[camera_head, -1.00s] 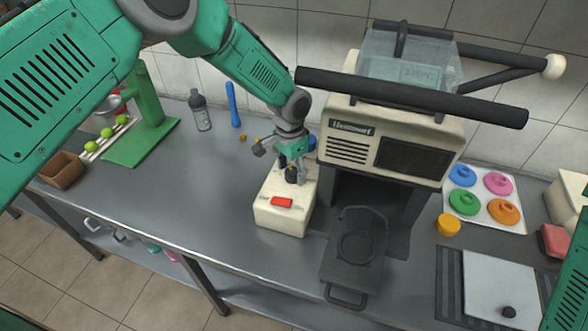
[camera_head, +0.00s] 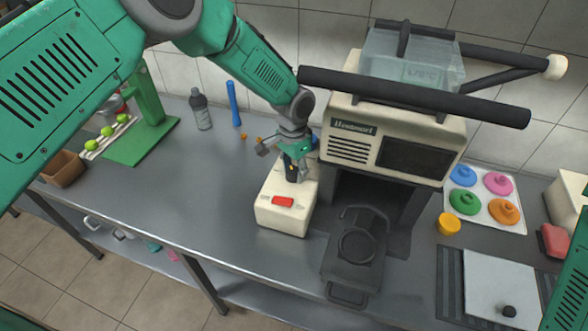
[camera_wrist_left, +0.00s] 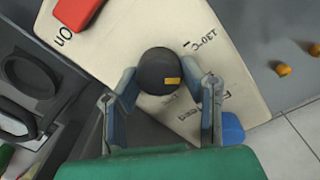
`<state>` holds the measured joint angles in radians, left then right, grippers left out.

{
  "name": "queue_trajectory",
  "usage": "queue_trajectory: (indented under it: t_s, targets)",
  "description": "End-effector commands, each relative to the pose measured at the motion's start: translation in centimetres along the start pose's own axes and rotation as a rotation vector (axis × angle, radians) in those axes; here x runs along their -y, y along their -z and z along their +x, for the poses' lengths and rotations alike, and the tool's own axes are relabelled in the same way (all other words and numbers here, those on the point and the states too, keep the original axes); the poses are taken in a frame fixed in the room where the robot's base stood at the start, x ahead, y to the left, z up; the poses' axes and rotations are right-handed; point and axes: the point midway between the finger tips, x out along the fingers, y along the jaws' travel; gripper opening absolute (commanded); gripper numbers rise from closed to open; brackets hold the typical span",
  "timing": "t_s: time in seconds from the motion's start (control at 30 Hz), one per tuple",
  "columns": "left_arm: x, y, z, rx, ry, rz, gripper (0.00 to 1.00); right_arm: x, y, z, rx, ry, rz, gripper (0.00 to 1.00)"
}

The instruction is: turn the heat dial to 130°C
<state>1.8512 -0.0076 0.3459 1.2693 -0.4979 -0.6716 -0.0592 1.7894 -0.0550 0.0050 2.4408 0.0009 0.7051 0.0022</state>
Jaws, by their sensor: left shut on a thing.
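The heat dial is a dark round knob on a white box (camera_head: 270,216) with a red switch (camera_head: 283,202). In the left wrist view the dial (camera_wrist_left: 158,68) has a yellow mark on its right side. Lettering that looks like 130°C (camera_wrist_left: 203,40), with a short tick, lies up and right of the dial. The mark points right, below that tick. Other lettering, hard to read, lies below right. My left gripper (camera_head: 294,174) comes down from above, its fingers (camera_wrist_left: 165,90) on either side of the dial and shut on it. My right gripper is out of view.
A cream press machine (camera_head: 345,118) with long black bars stands right of the box. A black plate with a handle (camera_head: 354,258) lies before it. A blue object (camera_wrist_left: 230,127) sits close to the box.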

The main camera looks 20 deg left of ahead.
Motion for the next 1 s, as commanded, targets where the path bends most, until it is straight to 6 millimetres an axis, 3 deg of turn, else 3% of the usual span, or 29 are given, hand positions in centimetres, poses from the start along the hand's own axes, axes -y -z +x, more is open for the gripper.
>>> queue_trajectory:
  t_s: [1.0]
  targets:
    - [0.5,0.2,-0.3,-0.031,0.003,-0.638,0.07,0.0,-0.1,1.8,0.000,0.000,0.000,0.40]
